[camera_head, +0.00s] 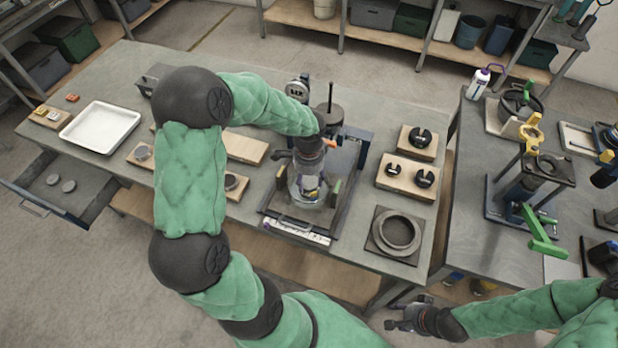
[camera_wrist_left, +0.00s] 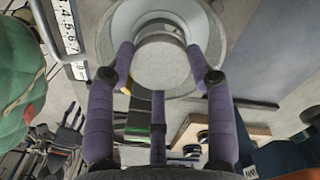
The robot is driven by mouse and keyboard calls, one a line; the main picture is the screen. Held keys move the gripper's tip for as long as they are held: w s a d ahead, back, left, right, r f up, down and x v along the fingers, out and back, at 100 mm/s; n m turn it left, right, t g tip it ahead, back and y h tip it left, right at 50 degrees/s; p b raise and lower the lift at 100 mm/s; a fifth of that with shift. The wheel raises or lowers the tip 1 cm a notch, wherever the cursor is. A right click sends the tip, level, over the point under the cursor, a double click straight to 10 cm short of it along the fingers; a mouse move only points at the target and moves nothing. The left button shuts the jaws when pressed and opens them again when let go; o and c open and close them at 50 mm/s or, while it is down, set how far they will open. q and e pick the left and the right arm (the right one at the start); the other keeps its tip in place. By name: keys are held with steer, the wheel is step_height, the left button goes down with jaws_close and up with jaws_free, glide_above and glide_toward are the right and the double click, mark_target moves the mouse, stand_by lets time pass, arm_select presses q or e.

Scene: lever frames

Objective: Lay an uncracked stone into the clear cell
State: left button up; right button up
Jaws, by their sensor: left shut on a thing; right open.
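My left gripper (camera_head: 308,180) is over the dark frame in the middle of the table. Its purple fingers close around a round pale grey stone (camera_wrist_left: 162,65), which has a smooth face with no crack that I can make out. A see-through round cell (camera_head: 312,203) shows below and around the fingers; whether the stone touches its floor I cannot tell. Two round grey stones lie in the open drawer (camera_head: 54,180) (camera_head: 69,186). Round stones also sit on wooden boards at left (camera_head: 142,153) and centre (camera_head: 233,183). My right gripper (camera_head: 395,318) is open and empty at the front.
The dark frame (camera_head: 268,208) has a post and a dial (camera_head: 298,88). A white tray (camera_head: 100,127) is at left. Boards with black weights (camera_head: 410,172) and a grey ring on a plate (camera_head: 399,232) stand at right. A second bench (camera_head: 480,245) holds green-handled devices.

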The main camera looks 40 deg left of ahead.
arm_select(q)
steer(key=o, duration=1.3)
steer(key=shift+c, duration=0.2)
step_height(320, 180, up, 12)
steer(key=shift+r, duration=0.1)
